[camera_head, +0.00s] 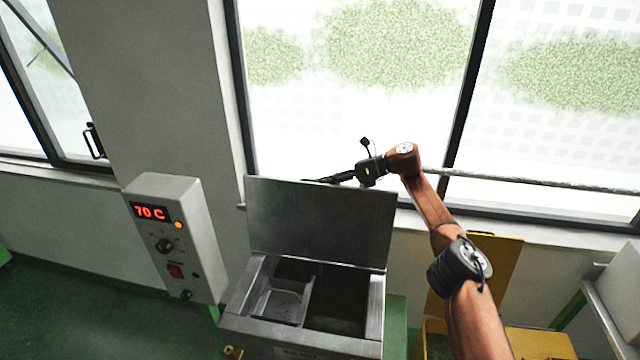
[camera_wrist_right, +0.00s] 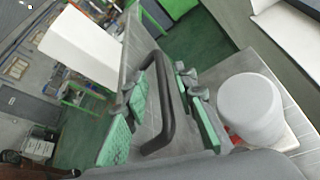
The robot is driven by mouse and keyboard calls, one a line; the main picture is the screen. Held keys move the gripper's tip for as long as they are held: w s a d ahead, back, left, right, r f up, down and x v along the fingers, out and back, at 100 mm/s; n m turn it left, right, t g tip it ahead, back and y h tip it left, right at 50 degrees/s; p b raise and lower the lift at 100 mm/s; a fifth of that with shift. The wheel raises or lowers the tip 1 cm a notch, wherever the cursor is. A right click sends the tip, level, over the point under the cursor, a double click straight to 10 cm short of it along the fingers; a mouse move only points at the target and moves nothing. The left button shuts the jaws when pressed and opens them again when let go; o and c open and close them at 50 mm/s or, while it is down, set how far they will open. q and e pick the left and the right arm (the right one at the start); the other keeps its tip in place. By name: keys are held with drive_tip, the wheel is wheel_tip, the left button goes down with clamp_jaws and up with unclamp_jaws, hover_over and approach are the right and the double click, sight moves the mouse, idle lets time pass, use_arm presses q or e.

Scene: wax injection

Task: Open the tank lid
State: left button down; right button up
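The metal tank (camera_head: 298,345) stands at the lower middle of the head view. Its flat grey lid (camera_head: 320,222) stands roughly upright along the tank's back edge, so the inside shows. My right gripper (camera_head: 318,180) is at the lid's top edge, reaching in from the right. In the right wrist view, a black bar handle (camera_wrist_right: 163,105) lies between the green-padded fingers of my right gripper (camera_wrist_right: 165,115). The fingers are apart, with a gap beside the handle. My left gripper is not in view.
A control box (camera_head: 180,240) reading 70 C stands left of the tank. Windows and a sill are behind the lid. A yellow structure (camera_head: 500,265) is to the right. A white rounded object (camera_wrist_right: 250,110) shows in the right wrist view.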

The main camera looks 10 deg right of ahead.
drive_tip(key=v, duration=1.2)
drive_tip(key=shift+r, duration=0.1)
drive_tip(key=shift+a, duration=0.1)
